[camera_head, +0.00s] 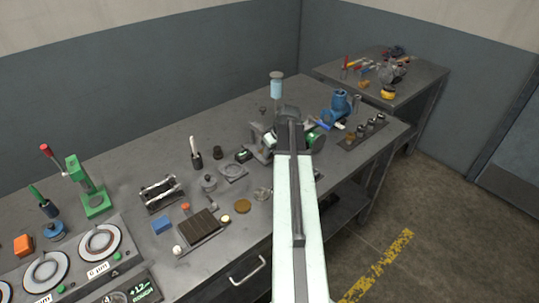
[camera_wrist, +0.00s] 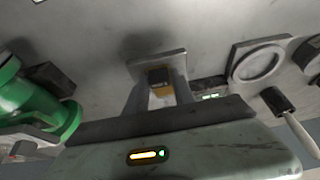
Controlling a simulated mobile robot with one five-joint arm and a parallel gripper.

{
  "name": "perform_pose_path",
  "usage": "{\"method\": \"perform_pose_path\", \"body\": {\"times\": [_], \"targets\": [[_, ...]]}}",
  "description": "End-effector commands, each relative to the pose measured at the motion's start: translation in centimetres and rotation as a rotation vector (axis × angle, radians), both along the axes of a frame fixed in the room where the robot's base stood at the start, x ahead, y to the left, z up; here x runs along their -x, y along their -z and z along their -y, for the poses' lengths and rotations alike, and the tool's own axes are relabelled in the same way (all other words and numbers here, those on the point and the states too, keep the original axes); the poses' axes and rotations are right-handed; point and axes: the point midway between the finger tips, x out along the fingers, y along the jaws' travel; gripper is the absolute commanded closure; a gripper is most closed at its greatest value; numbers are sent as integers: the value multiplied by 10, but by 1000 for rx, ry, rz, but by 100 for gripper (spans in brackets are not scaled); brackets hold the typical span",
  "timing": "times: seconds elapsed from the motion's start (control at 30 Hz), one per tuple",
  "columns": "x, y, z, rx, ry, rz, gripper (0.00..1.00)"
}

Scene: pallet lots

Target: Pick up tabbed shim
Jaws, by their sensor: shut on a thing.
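My gripper (camera_wrist: 160,88) is low in the middle of the wrist view, its two fingers shut on a small piece with brass-yellow edges and a dark middle. I take this piece to be the tabbed shim (camera_wrist: 167,90); the fingers cover much of it. A grey flat plate lies just beyond the fingertips, and I cannot tell whether it touches the piece. In the head view my arm hides the fingertips and the shim at the back middle of the bench.
The grey workbench (camera_head: 130,185) is crowded. A green cylinder (camera_wrist: 40,105) is left of my gripper; a ringed plate (camera_wrist: 258,63) and white-handled tool (camera_wrist: 303,135) are right. A blue vise-like item (camera_head: 341,103) stands right of my arm. A second table (camera_head: 425,75) is behind.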

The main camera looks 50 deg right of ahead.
Motion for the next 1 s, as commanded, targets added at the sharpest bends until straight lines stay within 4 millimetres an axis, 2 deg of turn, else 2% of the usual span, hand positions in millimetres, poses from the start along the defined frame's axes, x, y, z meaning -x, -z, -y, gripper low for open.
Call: {"method": "perform_pose_path", "body": {"times": [0.27, 0.53, 0.6, 0.77, 1.0], "targets": [[0, -8, 0, 0, 1, 0, 100], [1, -46, 1, 0, 1, 0, 100], [20, -38, -3, 0, 3, 0, 100], [59, -41, -7, 0, 5, -1, 100], [123, -48, -13, 0, 5, 0, 100]]}}
